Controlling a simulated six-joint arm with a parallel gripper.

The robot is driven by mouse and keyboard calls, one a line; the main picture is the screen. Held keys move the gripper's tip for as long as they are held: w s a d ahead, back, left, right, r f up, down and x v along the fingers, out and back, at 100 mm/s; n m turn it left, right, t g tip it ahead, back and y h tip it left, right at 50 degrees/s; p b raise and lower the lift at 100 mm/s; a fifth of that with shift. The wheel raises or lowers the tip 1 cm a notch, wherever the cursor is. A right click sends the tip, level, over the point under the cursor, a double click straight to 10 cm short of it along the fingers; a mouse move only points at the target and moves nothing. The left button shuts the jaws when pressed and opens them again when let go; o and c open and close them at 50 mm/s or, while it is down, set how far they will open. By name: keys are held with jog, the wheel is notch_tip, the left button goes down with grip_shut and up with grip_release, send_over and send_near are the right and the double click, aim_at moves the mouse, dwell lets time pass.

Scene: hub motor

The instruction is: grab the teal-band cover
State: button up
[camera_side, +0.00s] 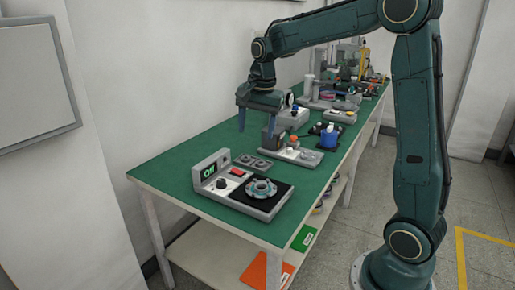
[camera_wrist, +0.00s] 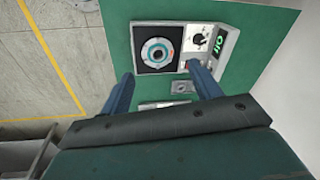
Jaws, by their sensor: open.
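A round part with a teal band (camera_side: 260,187) sits on the black square pad of the grey device (camera_side: 229,197) at the near end of the green table. It looks like the teal-band cover. In the wrist view the round part (camera_wrist: 158,53) shows from above, with a pale ring and a dark centre. My gripper (camera_side: 256,124) is open and points down above the table, behind and higher than the device. In the wrist view its two fingers (camera_wrist: 161,80) are spread, with nothing between them, and the round part lies beyond their tips.
The device has a display reading "Off" (camera_side: 209,171), a red button and a black knob. A small grey plate (camera_side: 252,161) lies behind it. Farther back stand a grey fixture (camera_side: 304,157) with an orange-topped part, and a blue container (camera_side: 329,137). The table's front left is clear.

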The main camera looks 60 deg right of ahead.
jog(key=w+d+f+m+g, duration=0.2)
jog(key=w+d+f+m, duration=0.55)
jog(key=d+f, duration=0.4)
send_over(255, 184)
jog(key=shift+y, duration=0.3)
jog(key=shift+f, duration=4.25)
jog(key=shift+f, duration=0.15)
jog(key=shift+f, duration=2.45)
jog(key=shift+c, duration=0.2)
jog(key=c, duration=1.1)
jog(key=shift+r, duration=0.1)
notch_tip(255, 184, up, 20)
jog(key=shift+f, duration=0.1)
